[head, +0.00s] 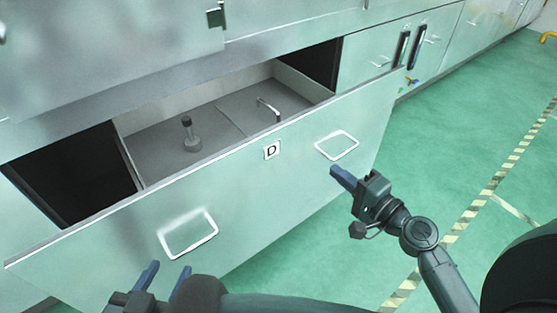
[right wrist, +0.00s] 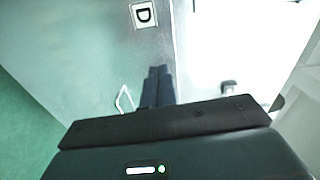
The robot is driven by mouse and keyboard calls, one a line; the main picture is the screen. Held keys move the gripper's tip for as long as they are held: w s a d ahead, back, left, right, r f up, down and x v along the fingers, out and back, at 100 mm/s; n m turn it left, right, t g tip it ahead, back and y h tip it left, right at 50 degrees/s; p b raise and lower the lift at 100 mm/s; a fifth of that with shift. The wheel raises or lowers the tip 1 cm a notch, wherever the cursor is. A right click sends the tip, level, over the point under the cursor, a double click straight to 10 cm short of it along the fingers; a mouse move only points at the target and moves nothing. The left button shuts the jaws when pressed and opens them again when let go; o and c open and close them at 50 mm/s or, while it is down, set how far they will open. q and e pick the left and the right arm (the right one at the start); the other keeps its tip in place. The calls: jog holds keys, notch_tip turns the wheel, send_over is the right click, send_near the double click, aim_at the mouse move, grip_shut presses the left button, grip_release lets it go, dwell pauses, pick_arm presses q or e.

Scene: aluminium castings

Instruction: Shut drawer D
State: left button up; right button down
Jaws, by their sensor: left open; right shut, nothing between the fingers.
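Drawer D (head: 255,190) stands pulled out from the pale green cabinet, its front marked with a white label "D" (head: 272,150). The label also shows in the right wrist view (right wrist: 144,15). The front has a left handle (head: 189,235) and a right handle (head: 337,145). My right gripper (head: 342,178) is shut and empty, close to the front just below the right handle; I cannot tell whether it touches. Its fingers also show in the right wrist view (right wrist: 157,87). My left gripper (head: 165,278) is open and empty, below the left handle at the bottom of the head view.
Inside the drawer are a grey upright plunger-like part (head: 190,135) and a curved metal handle (head: 268,109), with a low divider between. More cabinet doors (head: 430,40) run to the upper right. Small coloured items (head: 409,82) lie beside the cabinet. Green floor (head: 470,140) is open at right.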

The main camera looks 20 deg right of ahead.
jog(key=f, duration=0.1)
jog(key=p, duration=0.1)
send_near(289, 133)
jog(key=shift+m, duration=0.4)
jog(key=x, duration=0.6)
jog(key=shift+w+f, duration=0.1)
jog(key=shift+f, duration=0.1)
pick_arm(q)
jog(key=shift+s+a+r, duration=0.1)
jog(key=shift+a+r, duration=0.15)
jog(key=shift+a, duration=0.1)
pick_arm(e)
jog(key=shift+w+a, duration=0.1)
jog(key=shift+w, duration=0.25)
